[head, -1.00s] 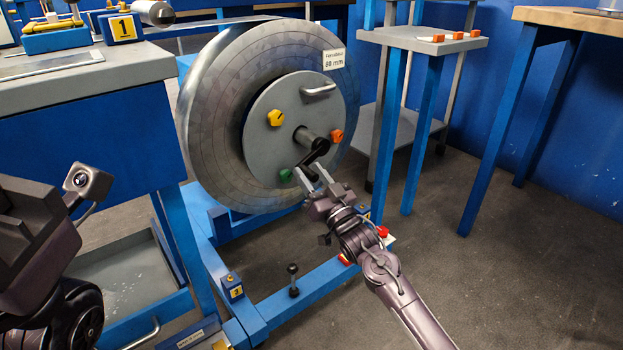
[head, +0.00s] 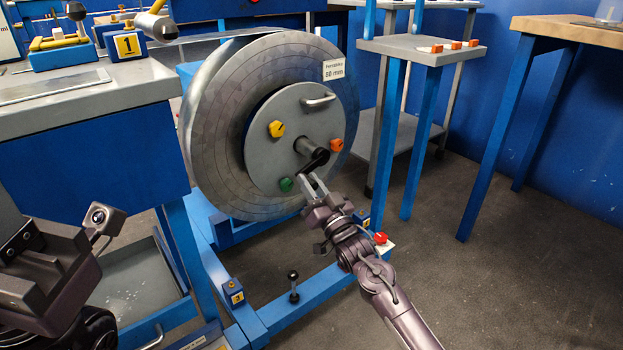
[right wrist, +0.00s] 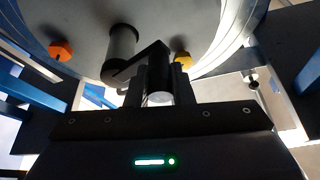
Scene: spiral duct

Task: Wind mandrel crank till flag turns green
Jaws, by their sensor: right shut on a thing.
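The large grey spiral-duct mandrel (head: 268,120) stands in the middle of the head view, with a round plate on its face. The black crank (head: 313,161) sits at the plate's centre, its arm slanting downward. My right gripper (head: 311,186) is at the crank's lower end. In the right wrist view the crank handle (right wrist: 158,90) lies between the right gripper's two fingers (right wrist: 159,84), which are shut on it. A yellow knob (head: 276,129), an orange knob (head: 337,145) and a green knob (head: 286,184) surround the crank. I cannot make out which part is the flag. My left gripper's fingertips are not clear at lower left.
A blue-and-grey bench (head: 100,100) with a yellow block marked 1 (head: 126,44) stands at left. A small stand (head: 425,50) and a wooden table (head: 575,27) stand at right. A blue floor frame (head: 300,305) with a black-topped lever lies below. Floor at right is clear.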

